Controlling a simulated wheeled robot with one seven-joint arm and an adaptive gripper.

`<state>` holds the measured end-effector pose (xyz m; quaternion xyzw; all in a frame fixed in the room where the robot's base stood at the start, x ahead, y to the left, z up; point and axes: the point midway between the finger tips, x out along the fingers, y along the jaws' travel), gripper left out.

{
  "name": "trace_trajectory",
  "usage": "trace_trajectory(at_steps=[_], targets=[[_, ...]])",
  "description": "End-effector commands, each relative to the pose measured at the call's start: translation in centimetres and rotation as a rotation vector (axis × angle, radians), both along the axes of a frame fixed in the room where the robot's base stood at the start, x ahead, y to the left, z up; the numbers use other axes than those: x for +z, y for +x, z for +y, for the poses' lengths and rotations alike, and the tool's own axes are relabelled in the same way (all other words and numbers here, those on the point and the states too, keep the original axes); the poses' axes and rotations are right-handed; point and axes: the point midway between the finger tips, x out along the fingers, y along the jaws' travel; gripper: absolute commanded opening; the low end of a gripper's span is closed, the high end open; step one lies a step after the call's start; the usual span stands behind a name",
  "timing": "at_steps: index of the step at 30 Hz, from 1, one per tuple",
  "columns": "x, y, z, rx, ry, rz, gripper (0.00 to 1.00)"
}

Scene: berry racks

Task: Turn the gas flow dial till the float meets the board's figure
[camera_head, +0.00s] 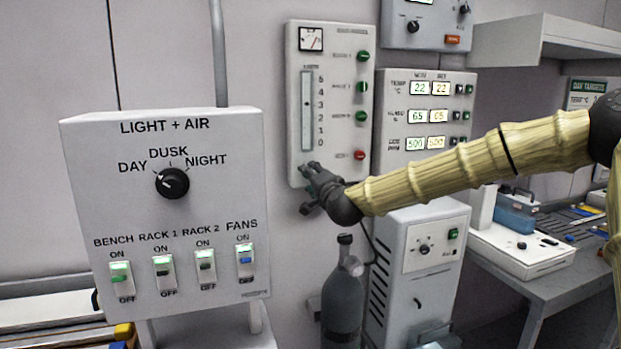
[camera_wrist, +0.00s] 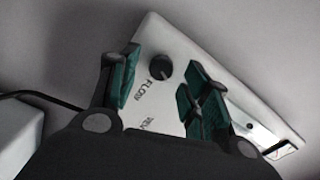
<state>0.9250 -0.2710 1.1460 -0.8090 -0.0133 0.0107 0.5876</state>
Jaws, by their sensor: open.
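The gas panel (camera_head: 345,40) is a pale wall box with a gauge, a vertical flow tube (camera_head: 307,108) scaled 0 to 5, and several buttons. The float is too small to read surely. My gripper (camera_head: 314,174) is at the panel's lower left corner and hides the dial there. In the wrist view, the round black flow dial (camera_wrist: 159,71), beside the word FLOW, lies between the green-padded fingers of my gripper (camera_wrist: 157,80). The fingers are open, with a visible gap on both sides. The targets board (camera_head: 592,86) is at the far right; its figures are unreadable, partly behind my arm.
The light and air box (camera_head: 215,120) stands close at the left. A grey gas bottle (camera_head: 342,305) stands below my gripper. A climate panel (camera_head: 398,158) and a white cabinet (camera_head: 398,225) are right of the gas panel. A bench (camera_head: 550,275) is further right.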

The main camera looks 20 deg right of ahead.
Motion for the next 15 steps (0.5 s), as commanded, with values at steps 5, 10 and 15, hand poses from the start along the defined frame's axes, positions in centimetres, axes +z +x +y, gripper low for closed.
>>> trace_trajectory(at_steps=[5,10,15], targets=[[0.1,-3.4,-0.1,0.001,0.003,-0.001,0.47],[0.1,-6.4,-0.3,0.001,0.002,0.000,0.47],[0.0,-8.7,-0.4,0.000,0.002,-0.001,0.47]])
